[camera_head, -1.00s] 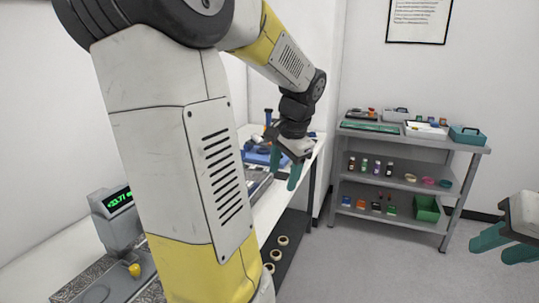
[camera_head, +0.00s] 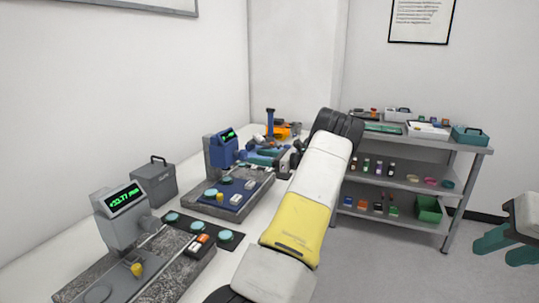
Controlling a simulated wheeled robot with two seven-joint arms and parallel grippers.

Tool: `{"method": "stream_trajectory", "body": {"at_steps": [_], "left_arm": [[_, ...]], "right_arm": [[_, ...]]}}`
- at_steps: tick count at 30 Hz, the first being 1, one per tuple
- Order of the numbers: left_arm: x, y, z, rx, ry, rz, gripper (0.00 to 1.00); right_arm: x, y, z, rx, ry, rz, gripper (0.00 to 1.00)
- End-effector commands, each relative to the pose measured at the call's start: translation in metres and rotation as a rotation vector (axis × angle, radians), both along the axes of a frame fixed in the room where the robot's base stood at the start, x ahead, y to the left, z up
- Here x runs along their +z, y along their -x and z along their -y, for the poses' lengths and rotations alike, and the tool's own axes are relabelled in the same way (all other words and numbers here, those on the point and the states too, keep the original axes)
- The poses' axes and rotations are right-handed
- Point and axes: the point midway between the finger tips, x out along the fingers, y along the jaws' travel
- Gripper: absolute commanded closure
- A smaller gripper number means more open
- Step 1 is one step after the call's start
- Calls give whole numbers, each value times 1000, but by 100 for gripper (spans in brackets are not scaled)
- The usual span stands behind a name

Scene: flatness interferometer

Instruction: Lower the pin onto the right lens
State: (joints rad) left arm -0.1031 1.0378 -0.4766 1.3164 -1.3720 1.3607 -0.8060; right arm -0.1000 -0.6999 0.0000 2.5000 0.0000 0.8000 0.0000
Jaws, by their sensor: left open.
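Two gauge stands with green displays stand on the white bench: a grey one (camera_head: 118,228) at the front left and a blue one (camera_head: 222,152) further back. I cannot make out the pin clearly on either. My right gripper (camera_head: 500,250) hangs open and empty at the right edge.
A grey case (camera_head: 153,182) stands behind the grey stand. An orange item (camera_head: 285,130) is at the bench's far end. A grey shelf (camera_head: 412,187) with bins stands at the back right.

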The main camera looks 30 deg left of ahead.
Motion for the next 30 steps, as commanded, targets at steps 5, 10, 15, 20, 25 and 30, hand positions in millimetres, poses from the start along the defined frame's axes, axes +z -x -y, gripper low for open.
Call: {"method": "stream_trajectory", "body": {"at_steps": [5, 10, 15, 20, 25, 30], "left_arm": [[-3, -6, -7, -14, -40, -36, 43], [-3, -3, -33, -12, -38, -35, 43], [-3, 0, -59, -14, -36, -33, 43], [-3, 1, -74, -16, -37, -33, 43], [-3, 1, -78, -16, -36, -33, 43], [-3, 2, -78, -16, -36, -33, 45]], "right_arm": [[0, 0, 0, 0, 0, 0, 64], [0, 0, 0, 0, 0, 0, 64], [0, 0, 0, 0, 0, 0, 64], [0, 0, 0, 0, 0, 0, 64], [0, 0, 0, 0, 0, 0, 64], [0, 0, 0, 0, 0, 0, 64]]}}
